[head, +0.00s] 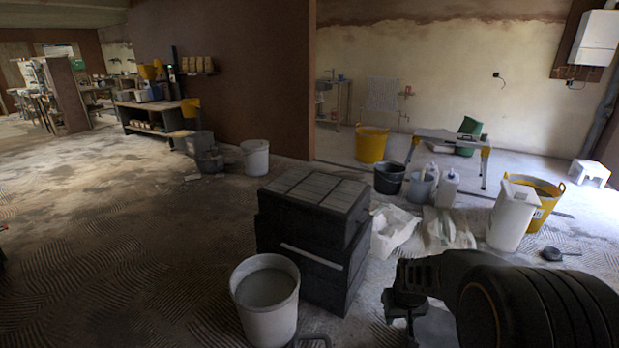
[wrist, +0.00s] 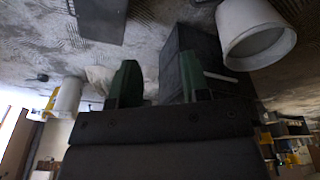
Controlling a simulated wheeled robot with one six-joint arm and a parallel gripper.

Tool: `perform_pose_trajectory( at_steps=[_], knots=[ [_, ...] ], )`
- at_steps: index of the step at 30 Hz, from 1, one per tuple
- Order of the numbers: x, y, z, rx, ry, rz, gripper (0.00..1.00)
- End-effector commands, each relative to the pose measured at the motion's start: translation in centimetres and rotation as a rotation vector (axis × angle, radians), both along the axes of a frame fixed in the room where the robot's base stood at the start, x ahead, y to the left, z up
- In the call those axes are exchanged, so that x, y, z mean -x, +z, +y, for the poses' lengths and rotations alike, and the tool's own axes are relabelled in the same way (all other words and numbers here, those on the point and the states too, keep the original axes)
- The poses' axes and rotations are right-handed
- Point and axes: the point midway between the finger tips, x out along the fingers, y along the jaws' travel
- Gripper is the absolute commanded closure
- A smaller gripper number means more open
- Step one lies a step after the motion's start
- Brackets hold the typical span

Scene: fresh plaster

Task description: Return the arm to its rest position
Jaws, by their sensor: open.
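My arm reaches in from the lower right of the head view, with its thick dark links in front of the floor. My gripper (head: 404,304) hangs at the arm's left end, to the right of a black toolbox. In the wrist view its two green fingers stand apart with nothing between them, so my gripper (wrist: 158,75) is open and empty. That view is tilted, with the room seen upside down.
The black toolbox (head: 312,235) and a white bucket of grey material (head: 265,300) stand close left of my gripper. White bags (head: 393,228), a white bin (head: 512,216) and a yellow tub (head: 545,205) stand beyond it. The floor (head: 120,240) at left is largely clear.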

Motion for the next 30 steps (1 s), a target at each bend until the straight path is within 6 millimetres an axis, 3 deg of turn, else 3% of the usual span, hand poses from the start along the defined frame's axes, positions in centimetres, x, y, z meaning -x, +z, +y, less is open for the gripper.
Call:
perform_pose_trajectory(
  at_steps=[1,3,7,12,18,30],
  knots=[
    [1.1,6.0,1.0,0.0,0.005,-0.028,0.57],
    [2.9,10.6,2.2,-0.003,0.004,-0.048,0.57],
    [6.3,17.4,3.9,-0.013,0.0,-0.082,0.57],
    [10.0,22.9,5.3,-0.025,-0.002,-0.113,0.57],
    [12.4,25.6,6.0,-0.034,-0.003,-0.132,0.57],
    [12.9,25.9,6.1,-0.036,-0.005,-0.136,0.57]
  ],
)
